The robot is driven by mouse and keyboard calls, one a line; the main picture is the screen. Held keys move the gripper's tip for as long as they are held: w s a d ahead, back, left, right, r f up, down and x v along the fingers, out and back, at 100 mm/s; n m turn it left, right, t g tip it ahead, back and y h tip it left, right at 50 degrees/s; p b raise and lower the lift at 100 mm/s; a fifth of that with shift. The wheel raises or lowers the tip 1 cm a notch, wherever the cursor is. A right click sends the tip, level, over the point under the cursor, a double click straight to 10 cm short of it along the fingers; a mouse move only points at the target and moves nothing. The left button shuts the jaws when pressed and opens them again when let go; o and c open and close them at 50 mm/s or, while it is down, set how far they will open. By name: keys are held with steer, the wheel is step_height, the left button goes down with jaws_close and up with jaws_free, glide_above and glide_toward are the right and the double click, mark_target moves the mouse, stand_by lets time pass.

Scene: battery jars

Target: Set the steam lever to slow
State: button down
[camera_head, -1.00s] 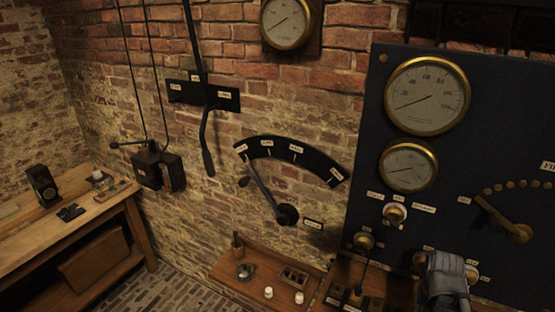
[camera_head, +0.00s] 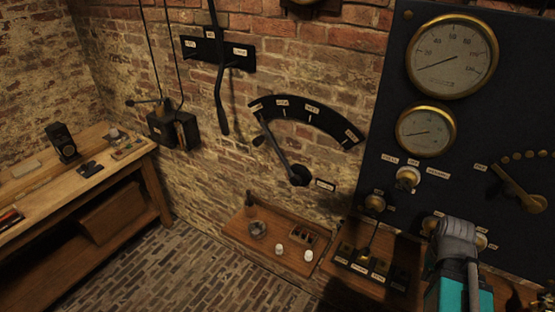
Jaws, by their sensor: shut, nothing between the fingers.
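The steam lever (camera_head: 278,152) is a dark arm on the brick wall. It runs from a round black pivot (camera_head: 300,176) up and left to the left end of a black curved plate (camera_head: 325,121), with a knob (camera_head: 259,141) beside its upper part. The plate has several small white labels, too blurred to read for certain. The lever lies by the leftmost label. My arm shows at the lower right, in front of the dark panel, well apart from the lever. My gripper is not visible.
A dark panel (camera_head: 382,160) with brass gauges (camera_head: 451,57) stands right of the lever. Below is a wooden shelf (camera_head: 238,232) with small white items. Another long lever (camera_head: 219,100) hangs left. A bench (camera_head: 45,215) stands far left; brick floor between is clear.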

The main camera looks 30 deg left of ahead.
steer(key=shift+f+b, duration=2.5)
steer(key=shift+f, duration=0.05)
